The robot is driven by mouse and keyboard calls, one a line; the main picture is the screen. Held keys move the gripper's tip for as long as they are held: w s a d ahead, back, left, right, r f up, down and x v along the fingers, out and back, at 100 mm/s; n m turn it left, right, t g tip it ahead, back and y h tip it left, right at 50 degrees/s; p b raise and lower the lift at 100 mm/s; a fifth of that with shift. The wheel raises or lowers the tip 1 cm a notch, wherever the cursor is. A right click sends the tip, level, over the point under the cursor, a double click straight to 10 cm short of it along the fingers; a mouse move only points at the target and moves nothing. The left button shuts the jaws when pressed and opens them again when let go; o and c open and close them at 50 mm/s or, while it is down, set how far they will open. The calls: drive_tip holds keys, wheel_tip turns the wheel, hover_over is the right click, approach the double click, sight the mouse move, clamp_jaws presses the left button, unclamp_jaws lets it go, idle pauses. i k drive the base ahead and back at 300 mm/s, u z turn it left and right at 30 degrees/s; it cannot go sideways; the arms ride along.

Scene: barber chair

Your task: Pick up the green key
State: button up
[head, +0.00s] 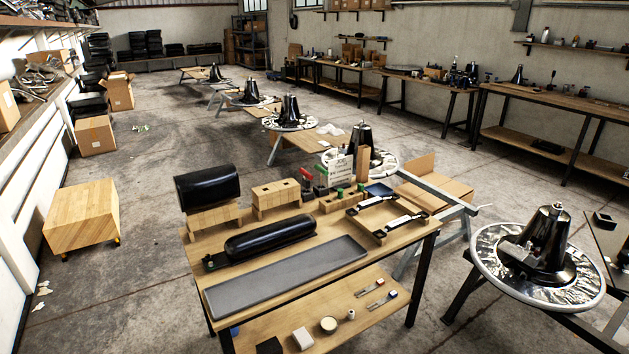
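My gripper is not in view. I cannot make out a green key for certain. Small green things show near the back of the near wooden workbench (285,258). One green piece (340,193) and another green piece (361,187) sit at a wooden block with holes (331,204). A green-topped piece (321,168) stands beside a red-topped piece (307,175), next to a white sign with writing too small to read (338,171). All are too small to tell their shape.
A long grey tray (285,276), a black padded roll (270,236), a larger black roll (207,187) and a wooden frame (384,217) crowd the bench top. A round chair base (540,255) stands at right. A wooden box (81,216) stands at left. Concrete floor between is mostly clear.

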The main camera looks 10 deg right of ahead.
sight(322, 171)
drive_tip(key=z, duration=0.1)
drive_tip(key=i, duration=0.95)
drive_tip(key=z, duration=0.9)
drive_tip(key=k, duration=0.15)
drive_tip(key=u, duration=3.1)
